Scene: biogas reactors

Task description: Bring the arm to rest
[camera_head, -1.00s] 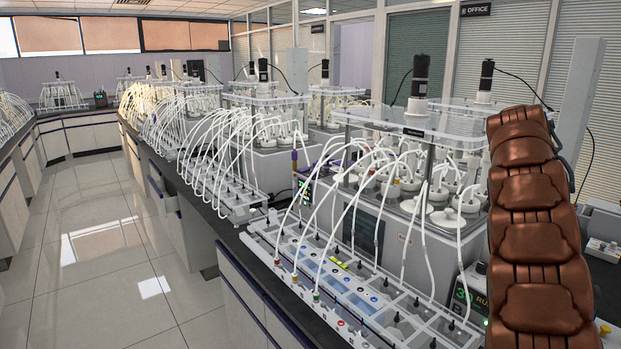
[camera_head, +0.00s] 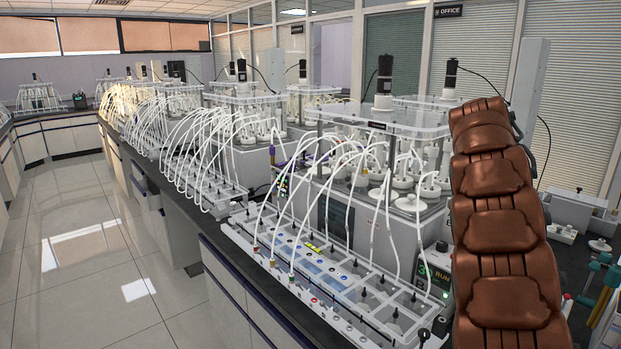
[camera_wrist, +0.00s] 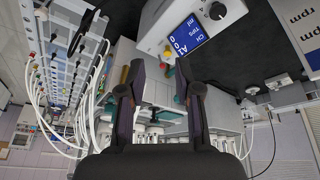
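My gripper (camera_wrist: 160,84) shows in the wrist view with its two dark fingers apart and nothing held between them. In the head view my arm, in a brown segmented cover, stands upright at the right (camera_head: 500,220); the gripper is not visible there. In the wrist view a white device with a lit blue display (camera_wrist: 188,36) is beyond the fingertips, tilted in the picture.
A reactor unit with white tubes (camera_head: 385,150) stands left of my arm, with a tray of bottles and valves (camera_head: 330,270) in front. More reactors (camera_head: 245,110) line the bench behind. Teal-handled items (camera_head: 600,280) are at the right. The floor aisle (camera_head: 90,240) is clear.

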